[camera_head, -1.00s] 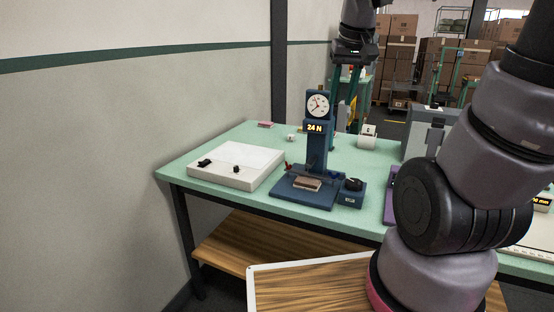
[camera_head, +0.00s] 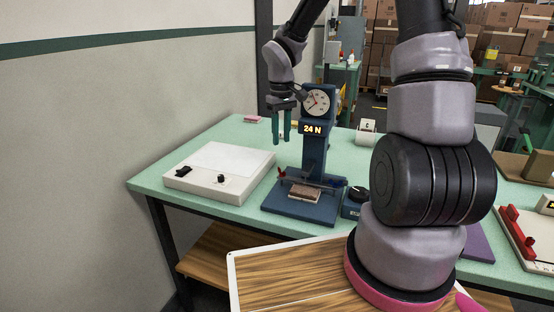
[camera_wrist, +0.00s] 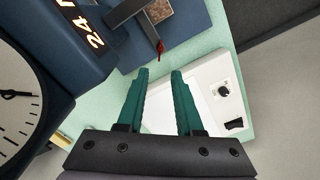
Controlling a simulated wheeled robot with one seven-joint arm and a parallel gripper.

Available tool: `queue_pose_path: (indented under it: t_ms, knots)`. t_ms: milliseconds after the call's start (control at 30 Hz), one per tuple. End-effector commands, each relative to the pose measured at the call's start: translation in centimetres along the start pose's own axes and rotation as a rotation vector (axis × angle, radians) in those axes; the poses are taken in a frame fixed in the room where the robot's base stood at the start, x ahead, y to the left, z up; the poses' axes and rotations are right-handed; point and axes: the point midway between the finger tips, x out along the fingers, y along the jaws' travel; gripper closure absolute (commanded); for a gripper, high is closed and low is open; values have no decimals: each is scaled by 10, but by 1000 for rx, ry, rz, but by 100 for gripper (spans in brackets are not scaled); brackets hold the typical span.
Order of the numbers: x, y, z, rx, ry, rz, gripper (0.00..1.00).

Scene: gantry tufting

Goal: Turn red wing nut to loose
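The red wing nut (camera_head: 281,172) is a small red piece at the left end of the clamp bar on the blue test stand (camera_head: 315,150). It also shows in the wrist view (camera_wrist: 160,47), just beyond the fingertips at the end of a grey bar. My gripper (camera_head: 280,140) points down above and slightly behind the nut, left of the stand's column. Its two green fingers are parted with nothing between them, as the wrist view (camera_wrist: 160,74) also shows. The nut's exact angle is too small to read.
The stand carries a round dial (camera_head: 316,102) and a display reading 24 N. A sample block (camera_head: 305,192) lies under the clamp bar. A blue box with a black knob (camera_head: 357,194) stands right.

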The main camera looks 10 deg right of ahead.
Motion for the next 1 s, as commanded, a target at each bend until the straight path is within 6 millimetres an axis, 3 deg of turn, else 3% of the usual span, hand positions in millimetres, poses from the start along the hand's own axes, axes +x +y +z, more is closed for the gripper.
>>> queue_pose_path:
  t_ms: [167,600,800,1000]
  knots:
    - [14,-1,-1,-5,-4,-3,65]
    - [91,-1,0,-5,-5,-3,65]
    - [107,-1,0,-4,-2,-2,65]
    - [110,0,0,-2,-2,-2,65]
